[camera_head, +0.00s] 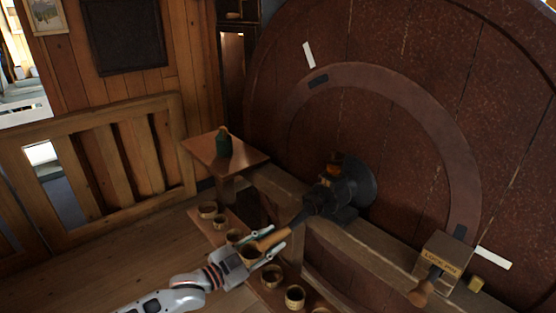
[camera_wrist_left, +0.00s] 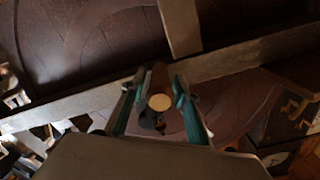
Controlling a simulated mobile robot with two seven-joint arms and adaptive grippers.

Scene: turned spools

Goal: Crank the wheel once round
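The wheel (camera_head: 400,60) is a huge reddish-brown disc filling the right of the head view, with a paler ring on its face. At its hub is a dark crank (camera_head: 315,203) with an orange-brown wooden handle (camera_head: 273,238) pointing down-left. My left gripper (camera_head: 276,235) is at this handle, one finger on each side of it. In the left wrist view the handle (camera_wrist_left: 160,88) appears end-on between the fingers, with a small gap seeming to show on each side, so the gripper looks open. My right gripper is not in view.
A wooden beam (camera_head: 375,255) runs before the wheel, carrying a labelled box (camera_head: 442,258) with a wooden knob (camera_head: 421,293). Several small wooden cups (camera_head: 295,296) line a low shelf near my gripper. A green bottle (camera_head: 223,143) stands on a small table (camera_head: 200,147). A railing (camera_head: 100,120) is left.

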